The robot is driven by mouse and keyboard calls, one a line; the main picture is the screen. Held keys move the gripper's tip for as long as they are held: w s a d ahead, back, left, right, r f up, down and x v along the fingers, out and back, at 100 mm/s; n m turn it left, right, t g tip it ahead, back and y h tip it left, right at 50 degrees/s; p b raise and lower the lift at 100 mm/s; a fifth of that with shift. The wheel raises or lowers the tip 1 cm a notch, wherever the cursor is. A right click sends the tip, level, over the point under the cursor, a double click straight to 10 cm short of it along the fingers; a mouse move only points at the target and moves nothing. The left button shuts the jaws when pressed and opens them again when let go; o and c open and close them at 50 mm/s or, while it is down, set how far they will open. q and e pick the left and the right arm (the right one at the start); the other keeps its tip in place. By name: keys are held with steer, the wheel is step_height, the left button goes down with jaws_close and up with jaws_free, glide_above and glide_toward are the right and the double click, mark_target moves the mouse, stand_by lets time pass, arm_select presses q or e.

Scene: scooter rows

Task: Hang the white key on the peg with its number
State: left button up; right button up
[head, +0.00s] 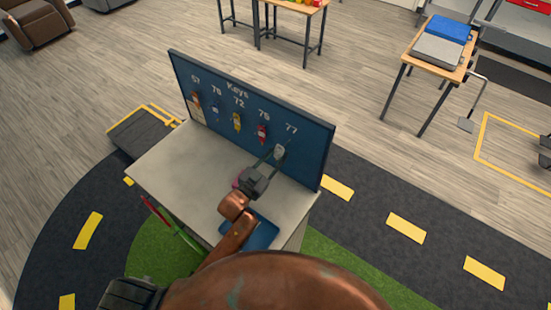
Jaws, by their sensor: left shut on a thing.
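The blue key board (250,112) stands upright along the back of a grey cabinet. It is headed "Keys" and carries the numbers 67, 70, 72, 76 and 77, though the small digits are hard to read. The white key (280,152) is at the board's right end, below 77. My left gripper (271,162) is shut on it, close to the board. I cannot tell whether the key is on the peg; its number is not readable. An orange, a blue, a yellow (237,121) and a red key (262,133) hang under the other numbers. My right gripper is not in view.
A blue tray (262,236) lies on the grey cabinet top (180,165), partly behind my left arm. A pinkish thing shows beside the gripper. A wooden table (440,60) with folded blue and grey cloths stands at the far right.

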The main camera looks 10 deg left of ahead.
arm_select(q)
steer(key=shift+b+x, duration=0.55)
steer(key=shift+x, duration=0.5)
steer(key=shift+w+d+f, duration=0.25)
steer(key=shift+w+f, duration=0.3)
steer(key=shift+w, duration=0.05)
steer(key=shift+f, duration=0.1)
steer(key=o, duration=0.9)
steer(key=shift+o, duration=0.2)
